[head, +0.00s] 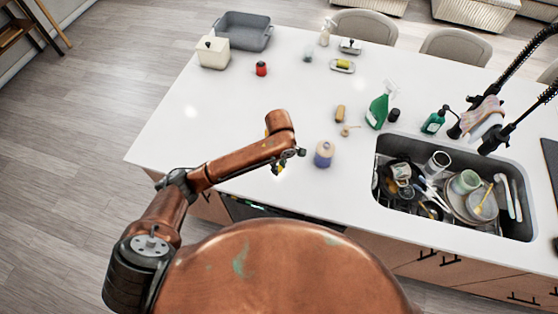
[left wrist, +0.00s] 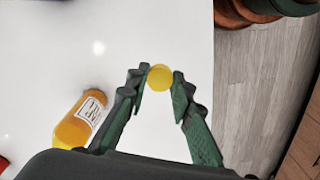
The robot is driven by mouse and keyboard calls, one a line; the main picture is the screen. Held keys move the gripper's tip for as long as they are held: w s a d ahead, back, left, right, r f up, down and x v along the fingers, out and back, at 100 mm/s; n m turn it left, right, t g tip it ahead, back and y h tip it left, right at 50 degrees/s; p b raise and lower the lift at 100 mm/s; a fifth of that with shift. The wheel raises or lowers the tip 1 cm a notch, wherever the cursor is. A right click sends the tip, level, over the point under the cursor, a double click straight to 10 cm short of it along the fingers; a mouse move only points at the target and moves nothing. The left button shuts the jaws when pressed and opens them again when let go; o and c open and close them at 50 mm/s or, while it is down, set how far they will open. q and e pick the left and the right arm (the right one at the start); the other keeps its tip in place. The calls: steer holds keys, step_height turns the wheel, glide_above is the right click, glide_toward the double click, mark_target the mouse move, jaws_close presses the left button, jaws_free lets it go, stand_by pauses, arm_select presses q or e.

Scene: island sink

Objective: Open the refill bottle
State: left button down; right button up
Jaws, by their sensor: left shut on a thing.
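My left gripper (head: 279,168) is small and partly hidden behind my arm in the head view. In the left wrist view its two dark green fingers (left wrist: 158,88) are closed on a round yellow cap (left wrist: 159,78), above the white counter. My right gripper is out of view.
A blue jar (head: 323,155) stands right of my left gripper. Beyond are a green spray bottle (head: 377,111), a green pump bottle (head: 433,122) and a red item (head: 261,69). The sink (head: 520,228) holds several dishes.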

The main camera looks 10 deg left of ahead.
arm_select(q)
steer(key=w+f, duration=0.2)
steer(key=w+a+f, duration=0.1)
steer(key=w+f, duration=0.2)
steer(key=w, duration=0.1)
steer(key=shift+w+a+f, duration=0.15)
steer(key=shift+a+f, duration=0.1)
steer(key=shift+f, duration=0.15)
steer(key=shift+w+a+f, duration=0.1)
steer(key=shift+w+f, duration=0.25)
steer(key=shift+f, duration=1.65)
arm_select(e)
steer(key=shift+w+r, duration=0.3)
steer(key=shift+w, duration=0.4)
arm_select(q)
steer(key=shift+f, duration=0.1)
steer(key=c, duration=1.7)
jaws_free()
step_height(320, 180, up, 12)
steer(key=shift+r, duration=0.1)
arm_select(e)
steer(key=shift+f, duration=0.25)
